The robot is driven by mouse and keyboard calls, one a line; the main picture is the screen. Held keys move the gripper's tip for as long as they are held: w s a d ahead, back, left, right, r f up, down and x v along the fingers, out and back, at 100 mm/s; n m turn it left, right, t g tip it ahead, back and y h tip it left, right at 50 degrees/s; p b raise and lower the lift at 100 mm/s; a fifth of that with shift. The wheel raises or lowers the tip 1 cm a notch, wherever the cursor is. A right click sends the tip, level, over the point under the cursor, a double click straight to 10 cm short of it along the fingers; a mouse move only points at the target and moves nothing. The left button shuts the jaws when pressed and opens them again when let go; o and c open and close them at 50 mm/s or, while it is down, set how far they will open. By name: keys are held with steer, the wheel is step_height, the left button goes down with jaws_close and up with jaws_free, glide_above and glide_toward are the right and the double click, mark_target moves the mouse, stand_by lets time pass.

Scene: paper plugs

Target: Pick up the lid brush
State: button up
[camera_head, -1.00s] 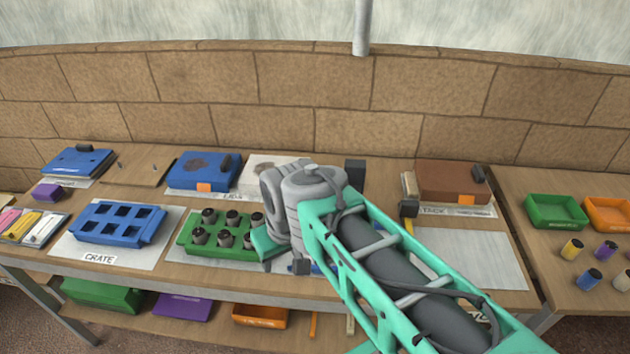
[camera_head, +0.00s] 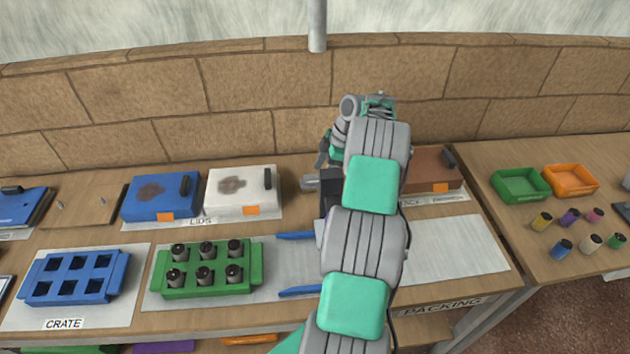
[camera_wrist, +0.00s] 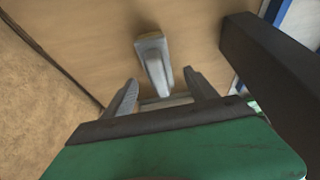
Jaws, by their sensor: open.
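A pale grey piece with a raised rounded handle, which looks like the lid brush (camera_wrist: 154,60), lies on the wooden bench in the wrist view. My gripper (camera_wrist: 160,78) is open and empty. Its two grey fingers point at the near end of the brush, one to either side of its line. The wrist view does not clearly show how high the fingers are above it. In the head view my arm covers much of this part of the bench, and I cannot make out the brush there with certainty.
A dark upright block (camera_wrist: 270,60) stands close on the right in the wrist view. The head view shows a blue lid (camera_head: 160,207), a white lid (camera_head: 238,207), a brown box (camera_head: 425,178) and a green crate (camera_head: 255,265) holding plugs. The pale sheet (camera_head: 460,245) at right is clear.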

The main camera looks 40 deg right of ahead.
mark_target(314, 182)
steer(key=p+x, duration=0.1)
steer(key=x, duration=0.3)
steer(key=shift+w+a+p, duration=0.2)
steer(key=shift+a+p, duration=0.05)
steer(key=shift+p, duration=0.05)
steer(key=shift+w+f, duration=0.1)
steer(key=shift+f, duration=0.4)
steer(key=shift+c, duration=0.4)
jaws_close()
